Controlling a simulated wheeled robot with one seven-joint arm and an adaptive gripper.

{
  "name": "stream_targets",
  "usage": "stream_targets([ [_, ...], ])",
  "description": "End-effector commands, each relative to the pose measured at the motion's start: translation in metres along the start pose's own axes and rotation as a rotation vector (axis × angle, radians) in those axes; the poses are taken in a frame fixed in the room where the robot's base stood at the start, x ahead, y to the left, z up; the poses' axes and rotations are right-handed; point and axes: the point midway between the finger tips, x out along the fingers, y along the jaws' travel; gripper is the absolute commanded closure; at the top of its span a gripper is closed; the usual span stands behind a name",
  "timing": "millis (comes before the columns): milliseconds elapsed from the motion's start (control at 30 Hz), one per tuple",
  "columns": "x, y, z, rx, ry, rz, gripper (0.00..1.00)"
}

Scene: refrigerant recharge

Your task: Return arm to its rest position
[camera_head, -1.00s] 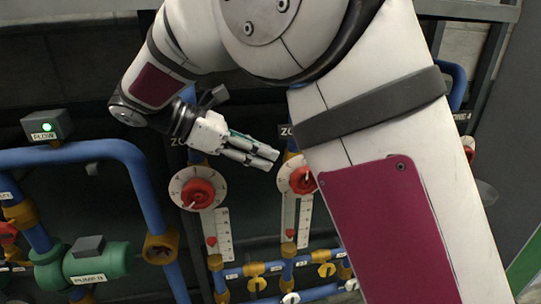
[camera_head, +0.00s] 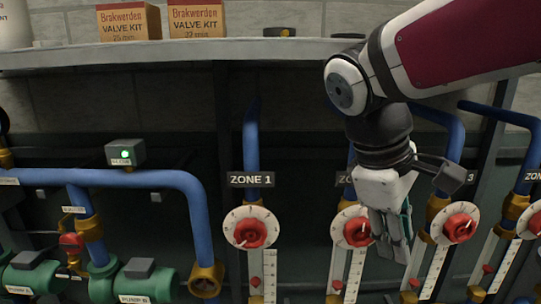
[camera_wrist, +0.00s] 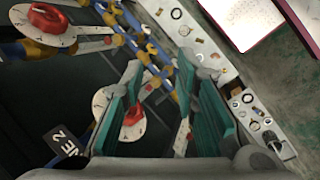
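My arm (camera_head: 450,50) reaches in from the upper right in the head view. My gripper (camera_head: 393,246) hangs with its fingers pointing down, between the zone 2 dial (camera_head: 340,212) and the zone 3 dial (camera_head: 440,222). It partly overlaps the right side of the zone 2 dial in the picture. In the wrist view the two teal-padded fingers (camera_wrist: 158,70) stand apart with nothing held between them. The red knob of the zone 2 dial (camera_wrist: 133,112) shows partly behind the left finger there. Whether the gripper touches the panel cannot be told, but it looks apart from it.
The zone 1 dial (camera_head: 235,222) is clear of the arm. A shelf (camera_head: 150,54) with valve kit boxes (camera_head: 130,22) runs above the pipes. Blue pipes (camera_head: 150,180) and green pumps (camera_head: 147,284) fill the left. A bench strip (camera_wrist: 235,85) with small parts shows in the wrist view.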

Motion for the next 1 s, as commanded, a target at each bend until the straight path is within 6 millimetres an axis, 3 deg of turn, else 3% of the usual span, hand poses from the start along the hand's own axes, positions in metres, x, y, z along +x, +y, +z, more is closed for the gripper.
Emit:
stream_targets([
  [33,0.001,-0.006,0.013,0.088,0.057,-0.016,0.72],
  [200,0.006,-0.03,0.04,0.377,0.245,-0.081,0.72],
  [500,0.012,-0.058,0.059,0.768,0.493,-0.173,0.72],
  [1000,0.013,-0.062,0.061,0.835,0.535,-0.191,0.72],
])
